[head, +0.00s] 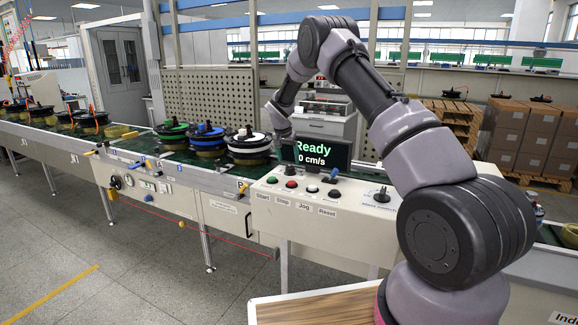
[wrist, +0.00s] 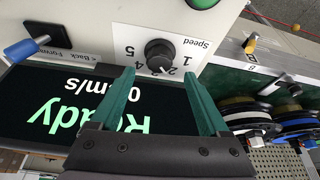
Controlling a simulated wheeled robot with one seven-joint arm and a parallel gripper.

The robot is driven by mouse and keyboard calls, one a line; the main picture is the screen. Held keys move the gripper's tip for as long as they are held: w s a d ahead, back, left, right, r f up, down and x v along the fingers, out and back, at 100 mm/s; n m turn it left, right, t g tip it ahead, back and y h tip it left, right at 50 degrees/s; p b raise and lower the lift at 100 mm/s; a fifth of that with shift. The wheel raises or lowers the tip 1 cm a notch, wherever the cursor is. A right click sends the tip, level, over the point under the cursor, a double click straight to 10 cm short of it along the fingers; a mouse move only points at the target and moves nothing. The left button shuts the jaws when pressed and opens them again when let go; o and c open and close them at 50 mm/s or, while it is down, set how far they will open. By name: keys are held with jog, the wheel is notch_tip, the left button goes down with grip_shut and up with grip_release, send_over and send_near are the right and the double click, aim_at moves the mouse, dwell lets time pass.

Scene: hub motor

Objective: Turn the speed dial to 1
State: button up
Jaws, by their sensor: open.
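The black round speed dial (wrist: 160,54) sits on a light panel, with the word Speed and the numbers 1 to 5 around it. Its pointer direction is not clear. In the head view the dial (head: 290,171) is a small dark knob at the back of the control box. My gripper (wrist: 158,73) is open, its green fingers on either side of the dial's near edge in the wrist view; I cannot tell whether they touch it. The black display (wrist: 75,100) reads Ready and 0 cm/s, and also stands in the head view (head: 322,153).
A blue-handled Back/Forward lever (wrist: 22,48) stands beside the dial. Start, Stop, Jog and Reset buttons line the box front, including a green one (head: 272,180). Hub motors (head: 249,148) stand on the conveyor to the left. Another black knob (head: 382,196) is at the right.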

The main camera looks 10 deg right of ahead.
aim_at(290, 167)
jog(key=shift+x, duration=2.2)
jog(key=shift+d, duration=0.1)
grip_shut()
jog(key=n+y, duration=0.1)
jog(key=n, duration=0.2)
jog(key=shift+d+n+t, duration=0.15)
jog(key=shift+n+t, duration=0.15)
jog(key=shift+n+y, duration=1)
jog(key=shift+n, duration=1.2)
